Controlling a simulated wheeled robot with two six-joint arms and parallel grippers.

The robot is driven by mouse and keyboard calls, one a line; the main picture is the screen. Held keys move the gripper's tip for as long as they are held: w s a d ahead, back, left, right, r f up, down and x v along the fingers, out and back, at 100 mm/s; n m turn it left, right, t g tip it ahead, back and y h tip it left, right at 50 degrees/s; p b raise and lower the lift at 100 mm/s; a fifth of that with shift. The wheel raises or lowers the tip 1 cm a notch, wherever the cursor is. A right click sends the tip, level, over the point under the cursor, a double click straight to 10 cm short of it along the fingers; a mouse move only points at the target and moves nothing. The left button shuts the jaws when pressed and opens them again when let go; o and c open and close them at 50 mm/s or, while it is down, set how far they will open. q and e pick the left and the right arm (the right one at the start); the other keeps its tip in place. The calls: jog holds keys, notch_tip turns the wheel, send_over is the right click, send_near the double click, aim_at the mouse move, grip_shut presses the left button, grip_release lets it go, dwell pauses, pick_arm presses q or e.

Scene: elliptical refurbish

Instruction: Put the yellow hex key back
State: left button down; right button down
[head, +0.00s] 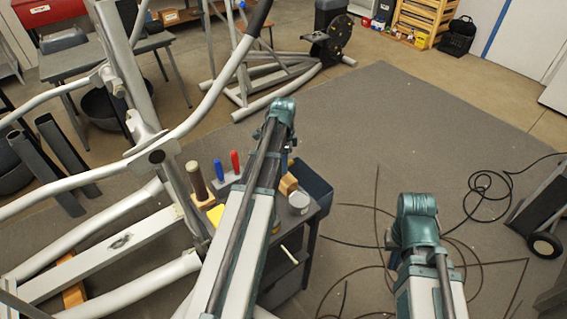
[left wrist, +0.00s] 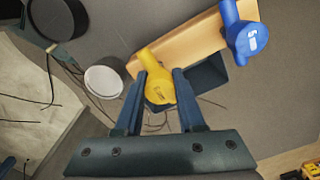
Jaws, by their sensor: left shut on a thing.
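The yellow hex key (left wrist: 157,88) shows in the left wrist view as a rounded yellow handle. My left gripper (left wrist: 160,73) is shut on it, with one finger on each side. The key's shaft is hidden. A tan wooden block (left wrist: 183,46) lies just beyond the fingertips, and the yellow handle overlaps its edge. I cannot tell whether the key touches the block. A blue handle (left wrist: 245,38) overlaps the block's right end. In the head view my left arm covers the gripper and key; part of a wooden block (head: 288,185) shows beside the arm. My right gripper is out of view.
A dark cart (head: 290,285) carries a light round can (head: 298,201), a dark blue bin (head: 313,184) and a grey holder (head: 226,180) with blue and red handles. The elliptical frame (head: 160,150) stands close on the left. Black cable (head: 376,240) loops over the floor mat.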

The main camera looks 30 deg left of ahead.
pick_arm(q)
jog(key=shift+f, duration=0.1)
jog(key=shift+f+b, duration=0.45)
jog(key=shift+b, duration=0.05)
jog(key=shift+c, duration=2.2)
grip_release()
jog(key=shift+r, duration=0.15)
notch_tip(320, 180, up, 14)
jog(key=p, duration=1.4)
jog(key=shift+f, duration=0.2)
